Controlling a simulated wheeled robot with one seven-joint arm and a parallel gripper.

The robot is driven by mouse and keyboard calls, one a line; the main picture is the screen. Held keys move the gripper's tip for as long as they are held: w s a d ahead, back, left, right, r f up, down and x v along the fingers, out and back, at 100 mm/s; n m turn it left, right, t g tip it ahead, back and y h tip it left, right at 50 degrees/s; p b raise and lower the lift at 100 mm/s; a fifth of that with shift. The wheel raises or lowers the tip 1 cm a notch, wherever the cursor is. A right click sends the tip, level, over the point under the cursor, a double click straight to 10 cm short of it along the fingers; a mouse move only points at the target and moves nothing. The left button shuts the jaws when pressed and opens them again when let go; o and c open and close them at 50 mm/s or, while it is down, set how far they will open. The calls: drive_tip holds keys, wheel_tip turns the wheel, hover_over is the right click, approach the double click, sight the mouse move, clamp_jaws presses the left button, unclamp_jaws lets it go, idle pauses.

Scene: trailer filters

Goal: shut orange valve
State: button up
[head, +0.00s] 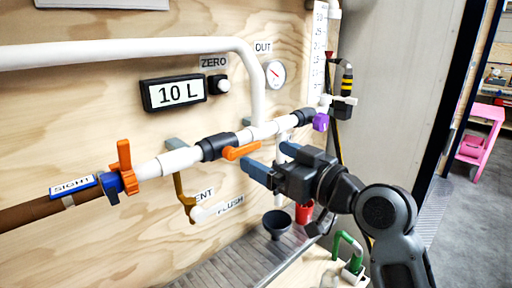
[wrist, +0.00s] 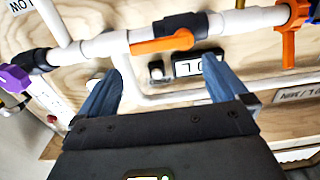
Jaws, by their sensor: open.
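An orange lever handle (head: 241,152) lies along the white pipe (head: 180,160) at mid picture in the head view. In the wrist view the same handle (wrist: 161,44) sits just beyond the gap between my fingers. A second orange handle (head: 124,167) stands upright across the pipe at the left, beside a blue fitting; in the wrist view it is at the upper right (wrist: 289,44). My gripper (head: 272,160) is open, with its blue fingers spread close to the first handle. Nothing shows between the fingers. I cannot tell whether either finger touches the handle.
A purple handle (head: 321,122) hangs right of my gripper, and a tan lever (head: 184,196) hangs below the pipe. A black display (head: 173,93) reads 10 L above it. A black funnel (head: 277,223) and red cup (head: 304,212) stand below.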

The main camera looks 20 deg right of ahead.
sight(247, 147)
drive_tip(key=x, duration=0.5)
drive_tip(key=shift+w+a+p, duration=0.1)
drive_tip(key=shift+w+p, duration=0.2)
drive_tip(key=shift+p, duration=0.1)
drive_tip(key=shift+c, duration=0.2)
drive_tip(key=c, duration=1.1)
